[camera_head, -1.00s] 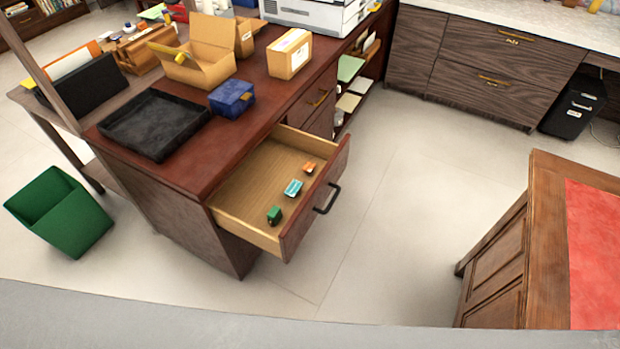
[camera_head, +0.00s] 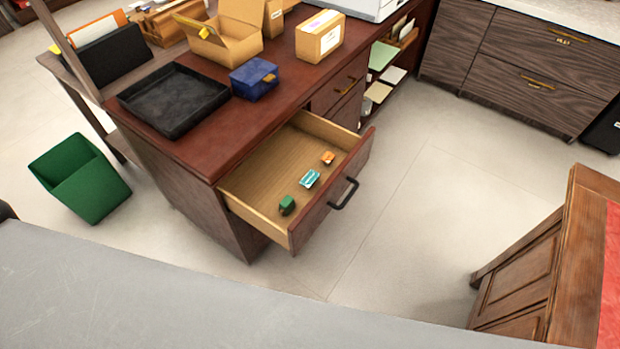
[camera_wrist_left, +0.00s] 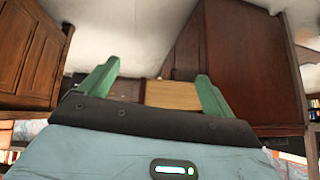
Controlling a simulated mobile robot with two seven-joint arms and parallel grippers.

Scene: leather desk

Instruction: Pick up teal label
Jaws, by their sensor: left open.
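The teal label (camera_head: 309,179) lies in the open drawer (camera_head: 262,187) of the dark red desk, between a green item (camera_head: 287,205) and an orange item (camera_head: 328,157). The three lie in a row near the drawer's front panel. My left gripper (camera_wrist_left: 152,82) shows in the left wrist view with its two green fingers apart and nothing between them. The drawer's light wood (camera_wrist_left: 172,95) shows beyond the fingers there, but the label cannot be made out. Neither gripper is in the head view.
A black tray (camera_head: 172,101), a blue box (camera_head: 254,79) and cardboard boxes (camera_head: 319,37) stand on the desk. A green bin (camera_head: 81,178) stands on the floor at left. A wooden cabinet (camera_head: 545,262) stands at lower right. Clear floor (camera_head: 410,200) lies between it and the drawer.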

